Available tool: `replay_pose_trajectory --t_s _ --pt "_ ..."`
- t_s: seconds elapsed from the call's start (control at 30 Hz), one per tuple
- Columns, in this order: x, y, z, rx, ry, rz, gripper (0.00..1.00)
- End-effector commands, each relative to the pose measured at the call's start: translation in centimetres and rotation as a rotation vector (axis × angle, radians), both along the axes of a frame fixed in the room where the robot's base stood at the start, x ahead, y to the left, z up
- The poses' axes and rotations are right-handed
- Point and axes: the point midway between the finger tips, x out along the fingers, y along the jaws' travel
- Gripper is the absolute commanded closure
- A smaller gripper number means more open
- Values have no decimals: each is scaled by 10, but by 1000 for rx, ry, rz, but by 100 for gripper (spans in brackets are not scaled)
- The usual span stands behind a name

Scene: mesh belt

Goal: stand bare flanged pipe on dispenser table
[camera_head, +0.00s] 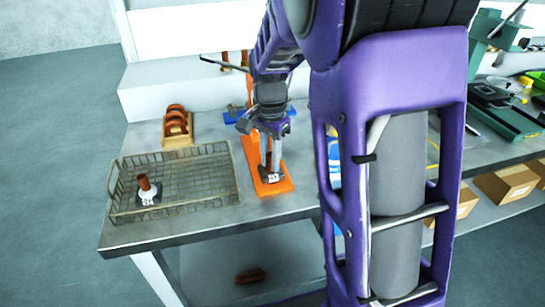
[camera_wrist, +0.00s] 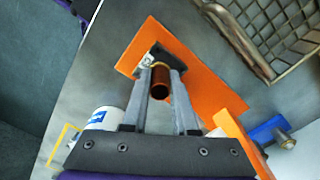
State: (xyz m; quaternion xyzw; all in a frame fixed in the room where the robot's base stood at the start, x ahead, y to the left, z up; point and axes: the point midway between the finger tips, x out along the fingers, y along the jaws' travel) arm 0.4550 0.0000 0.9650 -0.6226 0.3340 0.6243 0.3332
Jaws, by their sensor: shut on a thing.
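My gripper (camera_head: 269,160) is shut on a brown flanged pipe (camera_wrist: 161,82), with one finger on either side of it. The pipe is upright, with a dark square flange and a small white label (camera_head: 273,177) at its foot. It is over the flat orange plate (camera_head: 284,187) of the dispenser table, which also shows in the wrist view (camera_wrist: 205,75). The flange is at or just above the plate; I cannot tell whether it touches. A second brown pipe (camera_head: 143,183) with a pale, labelled base stands in the wire basket.
The wire basket (camera_head: 112,190) lies left of the orange plate and also shows in the wrist view (camera_wrist: 262,49). A wooden rack with brown rings (camera_head: 176,125) stands behind it. A white and blue container (camera_wrist: 104,117) and a blue-handled part (camera_wrist: 266,130) are near my gripper.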

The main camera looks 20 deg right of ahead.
Motion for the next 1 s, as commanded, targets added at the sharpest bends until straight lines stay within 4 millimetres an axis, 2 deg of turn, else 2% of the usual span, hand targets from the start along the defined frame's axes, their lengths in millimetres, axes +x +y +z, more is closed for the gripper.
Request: replay_pose_trajectory --t_s 0.4,0.43,0.6,0.87,1.0 --pt "0 1 -5 0 -2 -1 100" --pt "0 1 -5 0 -1 -1 71" --pt "0 1 -5 1 -1 -1 43" --pt "0 1 -4 0 -1 0 43" --pt "0 1 6 0 -2 0 43"
